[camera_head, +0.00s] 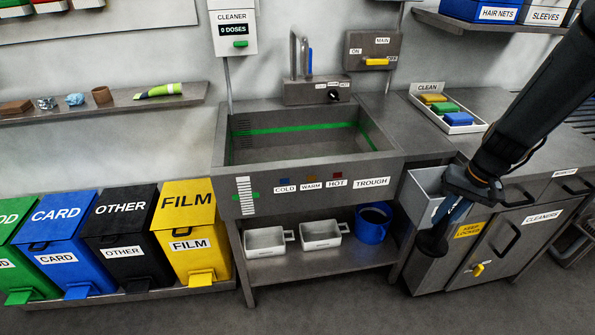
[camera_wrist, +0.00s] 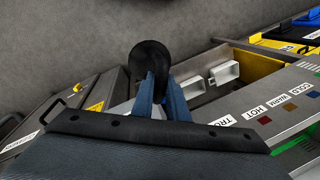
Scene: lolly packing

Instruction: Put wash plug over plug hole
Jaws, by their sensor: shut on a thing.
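The wash plug (camera_head: 433,243) is a round black disc. It hangs below my gripper (camera_head: 445,212), which is shut on it, in front of the small metal bin right of the sink. In the wrist view the plug (camera_wrist: 150,62) shows as a dark disc beyond the blue fingers (camera_wrist: 163,95) of my gripper. The plug is clear of the trough. The sink trough (camera_head: 310,188) stands to the left of my gripper, with a green line around its inner wall. The plug hole is not visible; the front wall hides the trough's floor.
A tap (camera_head: 300,58) rises behind the trough. A blue bucket (camera_head: 372,225) and two white tubs (camera_head: 266,241) stand on the shelf below. A metal bin (camera_head: 426,182) and a cupboard (camera_head: 500,245) are near the arm. Colored waste bins (camera_head: 190,232) stand at left.

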